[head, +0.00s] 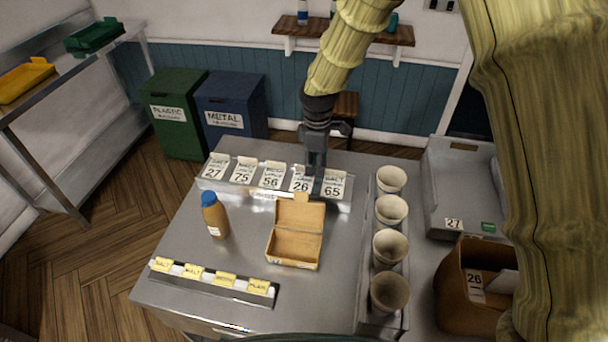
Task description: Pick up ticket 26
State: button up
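Ticket 26 (301,185) is a white card standing in the metal ticket rail (225,187) at the back of the steel counter, between the tickets marked 56 (271,181) and 65 (333,189). My gripper (317,188) points down at the rail, its dark fingers at the right edge of ticket 26 and overlapping the gap towards ticket 65. The fingers look close together. I cannot tell whether they touch or hold a card. Tickets 75 (243,175) and 27 (214,170) stand further left.
An open cardboard box (296,246) and a blue-capped bottle (214,217) stand in front of the rail. Several paper cups (390,247) line the right side. A brown bag (455,291) labelled 26 and a grey tray (460,190) are further right. Yellow labels (224,281) line the front left.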

jog(key=shift+f, duration=0.1)
grip_shut()
dwell(0.3)
